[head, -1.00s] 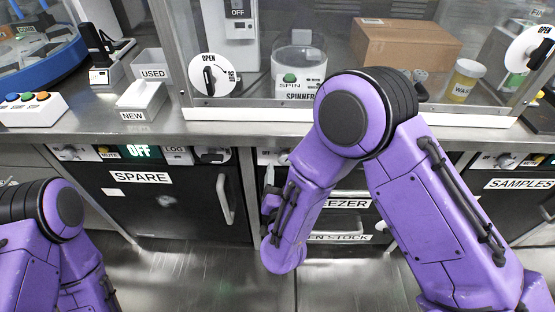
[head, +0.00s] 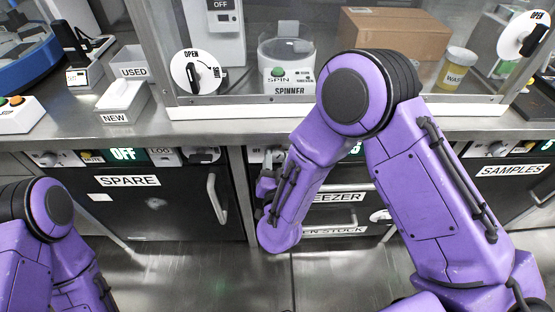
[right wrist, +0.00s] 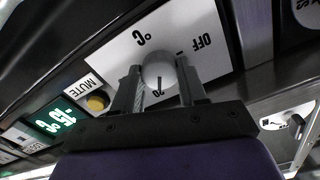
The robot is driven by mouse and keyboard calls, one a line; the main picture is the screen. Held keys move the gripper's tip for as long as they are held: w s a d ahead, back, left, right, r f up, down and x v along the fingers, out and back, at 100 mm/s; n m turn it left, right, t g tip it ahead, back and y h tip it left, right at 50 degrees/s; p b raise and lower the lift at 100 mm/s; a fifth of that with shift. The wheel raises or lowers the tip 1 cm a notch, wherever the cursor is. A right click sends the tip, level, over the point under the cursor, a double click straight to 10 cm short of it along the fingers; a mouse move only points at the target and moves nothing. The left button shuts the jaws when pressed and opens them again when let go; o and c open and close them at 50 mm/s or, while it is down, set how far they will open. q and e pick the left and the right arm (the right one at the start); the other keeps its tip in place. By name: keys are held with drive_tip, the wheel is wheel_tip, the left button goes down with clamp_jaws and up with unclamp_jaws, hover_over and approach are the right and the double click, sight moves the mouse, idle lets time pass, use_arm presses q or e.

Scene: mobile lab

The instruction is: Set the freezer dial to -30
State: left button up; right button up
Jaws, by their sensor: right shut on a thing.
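The freezer dial (right wrist: 158,68) is a pale round knob on a white panel (right wrist: 205,35) in the right wrist view, which shows the lettering upside down. "°C", "OFF" and a partly covered "20" are printed around it. My right gripper (right wrist: 158,82) is shut on the dial, one finger on each side. In the head view the freezer (head: 338,197) is under the counter, and my right arm hides the dial. A green freezer display (right wrist: 55,117) in the right wrist view seems to read about -15. My left gripper is out of view; only its arm shows.
A yellow mute button (right wrist: 97,102) sits beside the dial. The SPARE unit (head: 150,205) is left of the freezer and the SAMPLES unit (head: 510,185) right. The counter edge (head: 230,131) overhangs the panels. The floor in front is clear.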

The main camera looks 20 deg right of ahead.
drive_tip(key=shift+m, duration=0.3)
drive_tip(key=m, duration=0.4)
drive_tip(key=shift+m, duration=0.4)
drive_tip(key=m+b, duration=0.1)
drive_tip(key=m, duration=0.5)
drive_tip(key=shift+f, duration=0.1)
drive_tip(key=shift+m, duration=0.3)
drive_tip(key=o, duration=1.1)
drive_tip(key=shift+c, duration=0.2)
